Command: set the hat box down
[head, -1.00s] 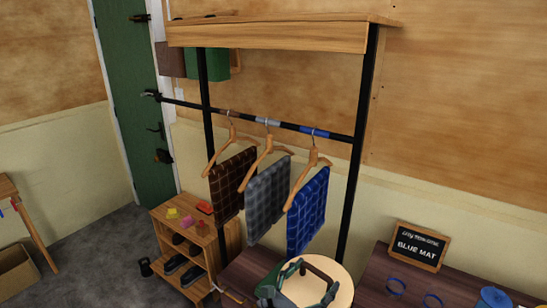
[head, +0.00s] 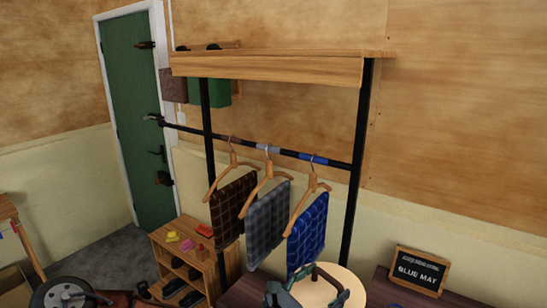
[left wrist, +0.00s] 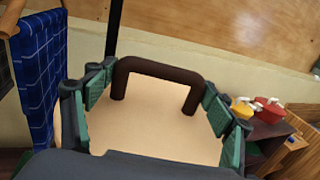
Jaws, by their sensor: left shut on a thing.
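The hat box (head: 347,284) shows its round pale lid at the bottom of the head view, partly cut off by the frame. In the left wrist view the lid (left wrist: 150,135) fills the middle, with a dark brown arched handle (left wrist: 157,68) on it. My left gripper (head: 310,284) is shut on the handle, its green pads showing on both sides in the left wrist view. I cannot tell whether the box's underside touches anything. A small black sign (head: 417,270) reading "BLUE MAT" stands on the dark bench at right. My right gripper is not in view.
A clothes rack (head: 265,68) with brown, grey and blue checked cloths on hangers stands just behind the box. A wooden shoe shelf (head: 178,252) is to the left. Dark bench top (head: 385,290) shows right of the box; most of it is below the frame.

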